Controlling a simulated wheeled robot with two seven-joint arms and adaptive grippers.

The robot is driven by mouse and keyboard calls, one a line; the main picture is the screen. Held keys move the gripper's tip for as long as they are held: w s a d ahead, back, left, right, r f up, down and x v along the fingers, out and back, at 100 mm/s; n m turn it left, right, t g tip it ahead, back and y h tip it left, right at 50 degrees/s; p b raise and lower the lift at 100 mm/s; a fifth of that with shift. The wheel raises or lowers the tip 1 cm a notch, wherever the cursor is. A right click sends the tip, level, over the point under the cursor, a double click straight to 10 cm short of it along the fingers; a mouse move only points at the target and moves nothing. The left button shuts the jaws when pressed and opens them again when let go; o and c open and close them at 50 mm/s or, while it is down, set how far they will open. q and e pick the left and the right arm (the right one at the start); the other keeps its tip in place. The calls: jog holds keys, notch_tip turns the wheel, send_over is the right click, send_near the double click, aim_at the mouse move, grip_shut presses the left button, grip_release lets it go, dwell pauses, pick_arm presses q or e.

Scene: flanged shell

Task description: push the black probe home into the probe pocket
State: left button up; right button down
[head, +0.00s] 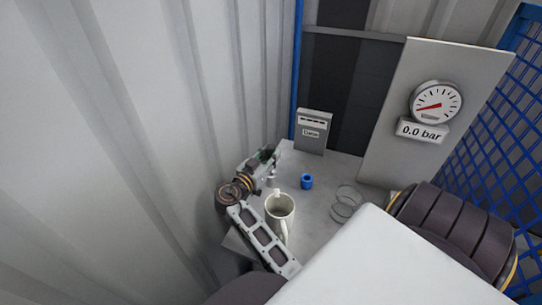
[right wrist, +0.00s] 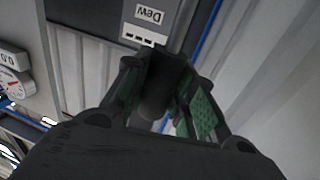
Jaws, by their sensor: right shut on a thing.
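My right gripper (head: 268,157) is over the back left of the grey bench in the head view, with a green pad showing. In the right wrist view its fingers (right wrist: 172,97) are shut on a dark cylinder, the black probe (right wrist: 155,98). The probe's far end is hard to make out against the dark fingers. In the head view I cannot pick out the probe. I cannot make out the probe pocket in either view, nor whether the probe touches it. My left gripper is not in view.
A gauge (head: 436,102) reading 0.0 bar is on a panel. Corrugated wall (head: 150,120) lies close left.

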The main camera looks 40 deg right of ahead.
pick_arm(q)
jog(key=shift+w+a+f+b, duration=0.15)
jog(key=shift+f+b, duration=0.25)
jog(key=shift+b, duration=0.05)
dwell(0.4)
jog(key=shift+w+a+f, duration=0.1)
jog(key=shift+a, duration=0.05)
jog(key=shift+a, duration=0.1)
pick_arm(e)
jog(key=shift+r, duration=0.1)
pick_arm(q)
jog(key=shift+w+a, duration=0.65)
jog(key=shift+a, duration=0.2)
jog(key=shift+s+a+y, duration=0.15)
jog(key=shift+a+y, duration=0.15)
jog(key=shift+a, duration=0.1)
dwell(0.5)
